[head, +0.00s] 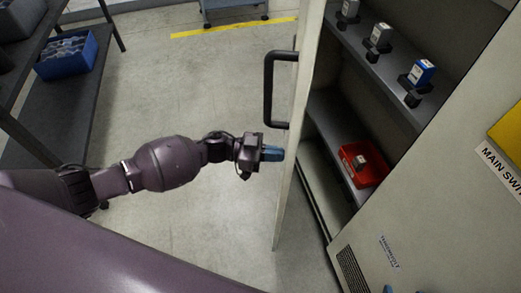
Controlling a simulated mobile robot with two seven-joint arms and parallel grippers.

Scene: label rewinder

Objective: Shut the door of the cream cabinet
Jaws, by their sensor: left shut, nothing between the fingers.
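The cream cabinet (408,215) stands at the right of the head view, with its inside showing. Its door (297,130) is open and seen nearly edge-on, with a black bar handle (268,90) on its left face. My left gripper (272,153) is shut and empty, with its blue fingertips just left of the door, below the handle. I cannot tell whether the fingertips touch the door. My right gripper is not in view.
Inside the cabinet are grey shelves with several small devices (379,38) and a red bin (362,165). A dark shelf rack with a blue crate (66,55) stands at the left. A wheeled cart (235,8) is at the back. The floor between is clear.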

